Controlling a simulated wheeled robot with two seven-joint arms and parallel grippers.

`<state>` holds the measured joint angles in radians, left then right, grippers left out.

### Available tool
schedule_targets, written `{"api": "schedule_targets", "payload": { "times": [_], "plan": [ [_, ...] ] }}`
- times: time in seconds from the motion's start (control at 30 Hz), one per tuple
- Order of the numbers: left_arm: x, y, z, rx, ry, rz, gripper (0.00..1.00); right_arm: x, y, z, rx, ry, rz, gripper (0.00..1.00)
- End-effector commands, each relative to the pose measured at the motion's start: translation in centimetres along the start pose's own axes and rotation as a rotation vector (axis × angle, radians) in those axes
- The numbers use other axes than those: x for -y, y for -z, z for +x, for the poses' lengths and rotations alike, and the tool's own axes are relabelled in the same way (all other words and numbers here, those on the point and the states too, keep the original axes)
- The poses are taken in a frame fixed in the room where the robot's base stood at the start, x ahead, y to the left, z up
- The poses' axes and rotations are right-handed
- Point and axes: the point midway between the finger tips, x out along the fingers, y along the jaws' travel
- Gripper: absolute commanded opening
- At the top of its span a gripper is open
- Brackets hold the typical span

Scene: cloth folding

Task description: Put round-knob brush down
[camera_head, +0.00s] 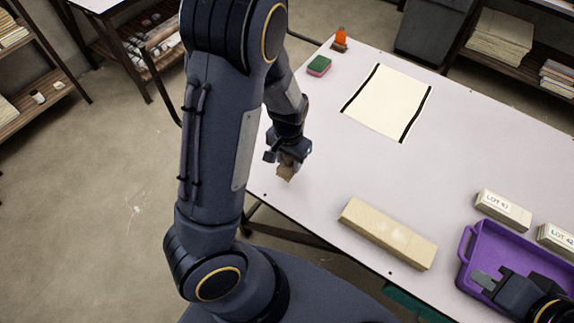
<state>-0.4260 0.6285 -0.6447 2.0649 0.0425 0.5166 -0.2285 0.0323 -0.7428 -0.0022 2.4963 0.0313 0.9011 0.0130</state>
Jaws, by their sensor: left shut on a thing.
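My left gripper (285,158) is shut on a small brown wooden piece (286,172), which looks to be the round-knob brush. Its knob is hidden by the fingers. The gripper points down near the left edge of the pale table (310,130), and I cannot tell whether the brush touches the tabletop. My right gripper (488,281) is at the bottom right, over the purple tray (466,253). Its finger gap is not clear.
A long wooden block (388,232) lies near the front edge. Label-bearing blocks (503,210) stand by the tray. A cream sheet with black side strips (388,102), a green-and-pink sponge (319,66) and an orange-topped item (340,39) lie further back. The table's middle is clear.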

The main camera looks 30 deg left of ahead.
Motion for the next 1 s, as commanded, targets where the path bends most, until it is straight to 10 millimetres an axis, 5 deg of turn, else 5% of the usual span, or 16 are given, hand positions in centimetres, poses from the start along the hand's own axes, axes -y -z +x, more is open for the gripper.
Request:
{"api": "schedule_targets", "payload": {
  "times": [0.43,0.87,0.9,1.0],
  "plan": [
    [1.3,1.0,4.5,0.003,0.0,-0.001,0.23,0.0,0.0,0.0,0.0,0.0,0.0,0.0],
    [1.2,1.1,5.4,-0.001,0.0,0.0,0.23,-0.2,-0.2,0.4,0.0,0.0,0.0,0.0],
    [1.2,1.1,5.2,-0.001,0.0,0.0,0.45,-0.1,-0.1,0.3,0.0,0.0,0.0,0.0],
    [1.2,1.1,5.2,-0.001,0.0,0.0,0.58,-0.1,-0.1,0.2,0.0,0.0,0.0,0.0]
  ]
}}
